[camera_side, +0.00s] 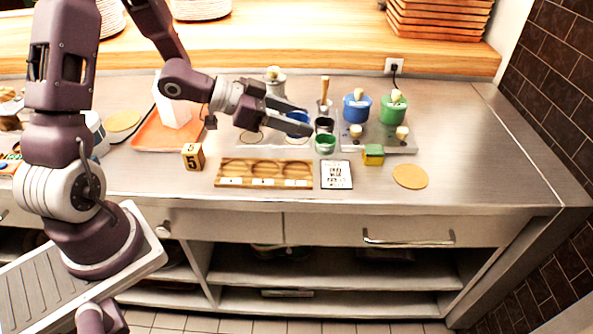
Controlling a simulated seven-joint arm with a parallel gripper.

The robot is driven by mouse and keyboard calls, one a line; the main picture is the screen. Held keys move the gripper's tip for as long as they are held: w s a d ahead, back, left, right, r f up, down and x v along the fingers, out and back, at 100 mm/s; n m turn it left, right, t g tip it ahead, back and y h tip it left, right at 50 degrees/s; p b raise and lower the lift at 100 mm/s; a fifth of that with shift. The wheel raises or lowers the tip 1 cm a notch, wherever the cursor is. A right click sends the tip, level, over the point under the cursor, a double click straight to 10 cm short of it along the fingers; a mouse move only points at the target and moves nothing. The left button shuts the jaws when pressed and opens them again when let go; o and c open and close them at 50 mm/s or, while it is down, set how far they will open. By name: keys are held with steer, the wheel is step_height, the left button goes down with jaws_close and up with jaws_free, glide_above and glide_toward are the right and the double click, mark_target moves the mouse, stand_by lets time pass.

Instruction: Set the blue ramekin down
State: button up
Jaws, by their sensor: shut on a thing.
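The blue ramekin (299,117) is between the fingers of my gripper (305,120), which is shut on it. The near finger hides part of the ramekin. It is over the grey tray area at the middle of the counter; I cannot tell whether its base touches anything. A dark ramekin (324,125) is just right of the fingertips, and a green ramekin (325,145) stands in front of that.
A blue lidded pot (357,108) and a green lidded pot (392,110) stand behind to the right. A wooden rack with round recesses (264,182), a printed card (336,175) and a yellow-green block (373,155) lie in front.

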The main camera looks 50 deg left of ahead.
mark_target(296, 171)
step_height(296, 171, down, 11)
stand_by(0.3)
steer(key=o, duration=1.4)
steer(key=shift+f, duration=0.1)
